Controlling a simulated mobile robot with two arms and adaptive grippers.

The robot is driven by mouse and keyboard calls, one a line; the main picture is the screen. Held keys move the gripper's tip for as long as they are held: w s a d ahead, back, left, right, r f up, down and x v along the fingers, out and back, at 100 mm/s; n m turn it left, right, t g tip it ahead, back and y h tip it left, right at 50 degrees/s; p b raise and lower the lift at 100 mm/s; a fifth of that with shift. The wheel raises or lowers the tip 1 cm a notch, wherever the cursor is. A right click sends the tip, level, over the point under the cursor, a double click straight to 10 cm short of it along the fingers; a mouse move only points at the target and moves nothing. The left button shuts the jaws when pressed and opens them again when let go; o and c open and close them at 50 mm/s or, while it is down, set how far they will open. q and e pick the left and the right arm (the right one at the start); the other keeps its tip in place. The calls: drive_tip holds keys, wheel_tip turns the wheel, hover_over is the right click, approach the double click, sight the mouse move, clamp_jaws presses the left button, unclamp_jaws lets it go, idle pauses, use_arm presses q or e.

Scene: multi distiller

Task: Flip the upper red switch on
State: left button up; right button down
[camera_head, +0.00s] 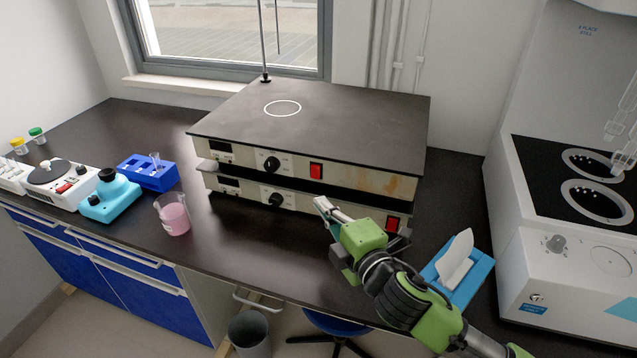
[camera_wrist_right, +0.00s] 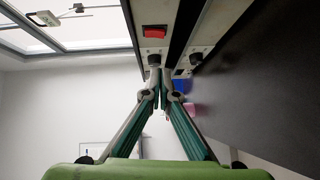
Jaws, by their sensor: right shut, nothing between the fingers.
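Two stacked flat devices with dark tops stand on the dark bench. The upper red switch (camera_head: 316,171) is on the front of the upper device (camera_head: 360,181), right of a black knob (camera_head: 271,164). It also shows in the right wrist view (camera_wrist_right: 155,32), beyond the fingertips. The lower red switch (camera_head: 392,223) is on the lower device, right of my fingertips. My right gripper (camera_head: 320,203) is shut and empty in front of the devices, below the upper switch in the head view. Its fingers meet in the wrist view (camera_wrist_right: 160,78). I cannot tell the switch's position. My left gripper is out of view.
A beaker of pink liquid (camera_head: 175,217), a blue rack (camera_head: 147,174) and a teal device (camera_head: 109,199) stand to the left. A blue tissue box (camera_head: 470,287) lies beside my right arm. A white machine (camera_head: 570,258) stands at the right.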

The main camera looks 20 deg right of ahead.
sight(311, 177)
drive_tip(key=w, duration=0.2)
drive_tip(key=w+d, duration=0.1)
drive_tip(key=w, duration=0.2)
drive_tip(key=w+f+p, duration=0.1)
drive_tip(key=w, duration=0.2)
drive_tip(key=shift+w+d, duration=0.25)
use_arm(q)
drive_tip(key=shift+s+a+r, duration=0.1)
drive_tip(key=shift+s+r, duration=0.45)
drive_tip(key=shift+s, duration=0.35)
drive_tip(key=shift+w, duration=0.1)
